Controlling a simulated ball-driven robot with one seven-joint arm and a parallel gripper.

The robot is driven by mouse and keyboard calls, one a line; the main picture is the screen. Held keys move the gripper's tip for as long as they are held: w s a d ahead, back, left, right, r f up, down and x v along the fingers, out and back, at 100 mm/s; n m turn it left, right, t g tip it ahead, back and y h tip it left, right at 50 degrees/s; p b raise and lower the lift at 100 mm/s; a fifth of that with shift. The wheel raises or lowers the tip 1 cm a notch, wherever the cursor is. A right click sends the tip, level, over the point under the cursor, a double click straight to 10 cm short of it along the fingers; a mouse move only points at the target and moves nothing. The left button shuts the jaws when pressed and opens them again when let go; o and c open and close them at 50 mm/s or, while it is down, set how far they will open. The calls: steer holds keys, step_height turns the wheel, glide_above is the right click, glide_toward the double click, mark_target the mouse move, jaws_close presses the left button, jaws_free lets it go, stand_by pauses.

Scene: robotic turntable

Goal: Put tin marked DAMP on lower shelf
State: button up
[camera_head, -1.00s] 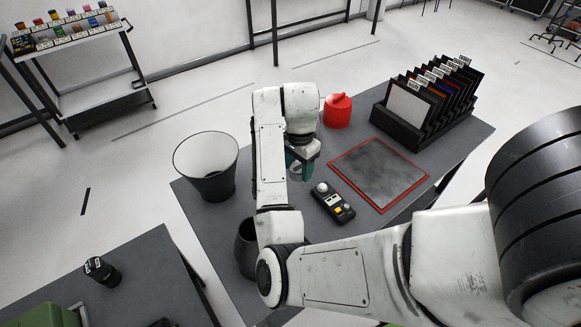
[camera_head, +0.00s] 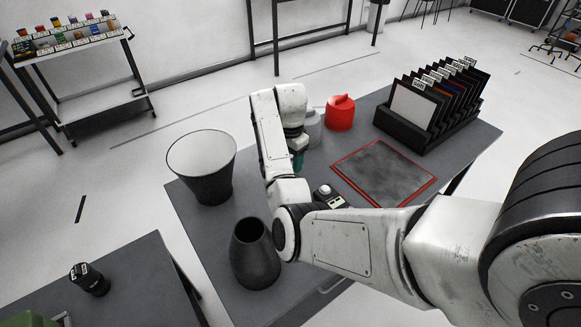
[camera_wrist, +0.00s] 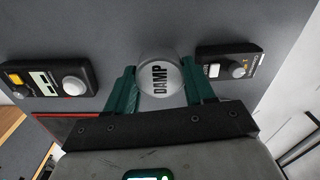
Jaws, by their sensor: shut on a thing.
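The round pale tin marked DAMP (camera_wrist: 158,80) sits between the green fingers of my gripper (camera_wrist: 160,88) in the wrist view, its label facing the camera. My gripper is shut on it. In the head view my gripper (camera_head: 298,160) is over the grey table, partly behind my arm, and the tin is hidden there. A wheeled rack stands at the back left, with a lower shelf (camera_head: 105,122) that looks largely bare.
On the table are a black-and-white bin (camera_head: 202,185), a dark vase (camera_head: 254,262), a red canister (camera_head: 340,113), a red-edged mat (camera_head: 385,172), a panel holder (camera_head: 425,125) and a handheld meter (camera_head: 328,195). The floor between is clear.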

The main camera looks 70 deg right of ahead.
steer(key=shift+d+f+p, duration=0.1)
steer(key=shift+f+p, duration=0.35)
steer(key=shift+f, duration=1.2)
steer(key=shift+f, duration=0.2)
steer(key=o, duration=0.7)
steer(key=shift+o, duration=0.2)
steer(key=shift+r, duration=0.15)
